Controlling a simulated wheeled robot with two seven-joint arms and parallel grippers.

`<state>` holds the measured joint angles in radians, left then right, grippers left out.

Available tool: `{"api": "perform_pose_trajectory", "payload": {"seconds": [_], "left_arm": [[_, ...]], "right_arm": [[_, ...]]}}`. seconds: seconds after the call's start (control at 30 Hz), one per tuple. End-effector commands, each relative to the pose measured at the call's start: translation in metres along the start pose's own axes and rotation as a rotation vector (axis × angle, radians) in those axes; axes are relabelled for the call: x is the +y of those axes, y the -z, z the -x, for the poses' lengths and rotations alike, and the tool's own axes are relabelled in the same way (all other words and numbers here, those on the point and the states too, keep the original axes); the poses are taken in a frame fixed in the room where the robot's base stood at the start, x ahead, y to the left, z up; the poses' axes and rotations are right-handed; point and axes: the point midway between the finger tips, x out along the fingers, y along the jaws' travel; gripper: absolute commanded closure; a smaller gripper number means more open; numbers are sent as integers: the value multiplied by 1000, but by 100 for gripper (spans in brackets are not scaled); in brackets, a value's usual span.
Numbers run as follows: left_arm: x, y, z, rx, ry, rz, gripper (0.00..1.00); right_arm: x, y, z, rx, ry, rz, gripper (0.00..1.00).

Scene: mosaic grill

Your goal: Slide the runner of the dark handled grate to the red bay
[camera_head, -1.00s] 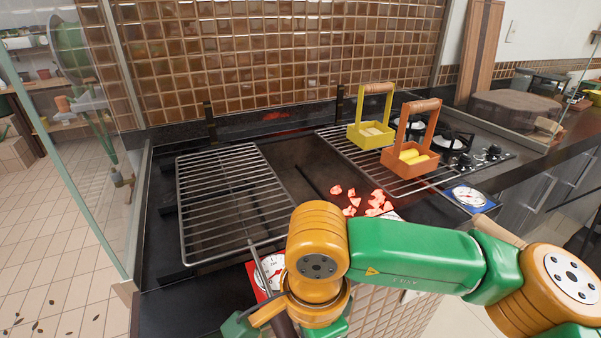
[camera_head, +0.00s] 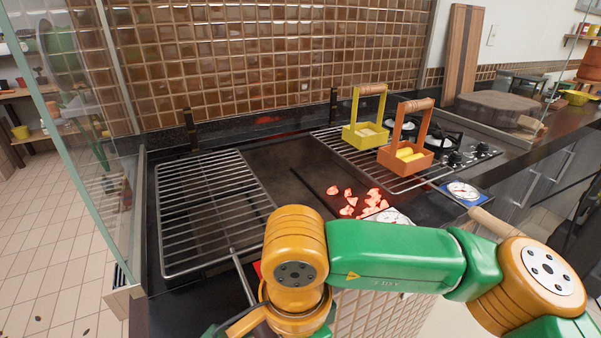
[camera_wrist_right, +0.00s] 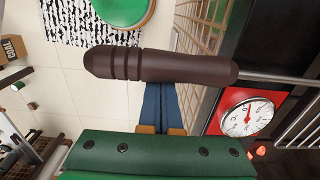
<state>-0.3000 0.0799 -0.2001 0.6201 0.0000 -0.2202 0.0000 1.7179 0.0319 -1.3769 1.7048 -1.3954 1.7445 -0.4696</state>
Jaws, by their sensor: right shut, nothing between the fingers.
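The dark handled grate (camera_head: 208,208) is a wire rack lying over the left part of the grill. Its rod comes forward toward my right arm, which hides the handle in the head view. In the right wrist view the dark brown handle (camera_wrist_right: 165,65) lies across the tips of my right gripper (camera_wrist_right: 163,86). The blue fingers are shut together with nothing between them. I cannot tell whether they touch the handle. A red plate with a white dial (camera_wrist_right: 245,117) is right of the handle, under its rod. My left gripper is not in view.
Glowing coals (camera_head: 362,203) lie in the middle of the grill. A second grate (camera_head: 335,139) at the right carries a yellow basket (camera_head: 362,134) and an orange basket (camera_head: 405,155). A blue dial plate (camera_head: 466,191) lies before it. A glass panel (camera_head: 80,140) stands left.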

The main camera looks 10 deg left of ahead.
Motion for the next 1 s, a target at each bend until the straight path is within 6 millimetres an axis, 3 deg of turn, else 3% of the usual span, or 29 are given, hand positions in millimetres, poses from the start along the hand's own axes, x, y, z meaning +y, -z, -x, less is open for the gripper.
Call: {"api": "perform_pose_trajectory", "payload": {"seconds": [0.43, 1.0], "left_arm": [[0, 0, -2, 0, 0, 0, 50], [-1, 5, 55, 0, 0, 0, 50]], "right_arm": [[0, 20, 5, 1, 1, 0, 100], [0, 19, 82, 1, 1, -1, 100]]}}
